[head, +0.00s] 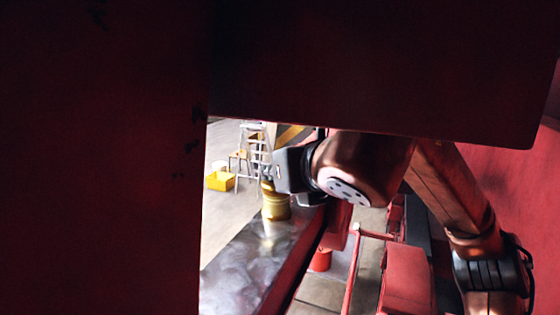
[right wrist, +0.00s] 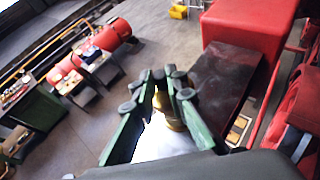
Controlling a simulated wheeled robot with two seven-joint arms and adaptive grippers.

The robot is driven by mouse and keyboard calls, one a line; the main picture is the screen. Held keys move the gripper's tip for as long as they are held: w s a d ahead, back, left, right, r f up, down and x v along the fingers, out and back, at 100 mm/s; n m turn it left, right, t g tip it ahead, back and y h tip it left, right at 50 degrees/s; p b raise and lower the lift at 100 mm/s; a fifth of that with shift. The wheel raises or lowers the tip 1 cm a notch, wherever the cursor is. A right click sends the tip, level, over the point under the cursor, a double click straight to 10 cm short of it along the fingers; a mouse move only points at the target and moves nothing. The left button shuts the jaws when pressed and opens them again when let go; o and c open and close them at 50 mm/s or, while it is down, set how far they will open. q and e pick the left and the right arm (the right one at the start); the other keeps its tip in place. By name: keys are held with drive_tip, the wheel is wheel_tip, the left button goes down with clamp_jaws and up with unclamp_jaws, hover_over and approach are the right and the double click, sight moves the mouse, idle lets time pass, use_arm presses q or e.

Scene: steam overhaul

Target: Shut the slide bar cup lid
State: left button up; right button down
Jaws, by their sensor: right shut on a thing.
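The brass slide bar cup (head: 276,207) stands upright on a shiny metal bar (head: 245,262) in the head view. A small brass part, which looks like its lid, shows at the cup's top left, by my right gripper (head: 269,178). In the right wrist view my right gripper (right wrist: 163,80) has its fingertips close together, shut on this part, with the brass cup (right wrist: 172,112) behind and between the fingers. The hand and fingers hide much of the lid, so its angle is unclear. My left gripper is not in view.
Large dark red panels (head: 370,65) fill the top and left of the head view. A yellow box (head: 220,181) and a stepladder (head: 254,150) stand on the floor beyond. A red block (right wrist: 250,25) is close by in the right wrist view.

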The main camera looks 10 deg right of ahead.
drive_tip(key=shift+a+f+g, duration=0.1)
drive_tip(key=shift+f+g, duration=0.05)
drive_tip(key=shift+g, duration=0.15)
idle(0.4)
drive_tip(key=c, duration=1.9)
unclamp_jaws()
drive_tip(key=shift+w, duration=0.1)
drive_tip(key=shift+c, duration=0.2)
drive_tip(key=v, duration=1.2)
drive_tip(key=shift+a, duration=0.2)
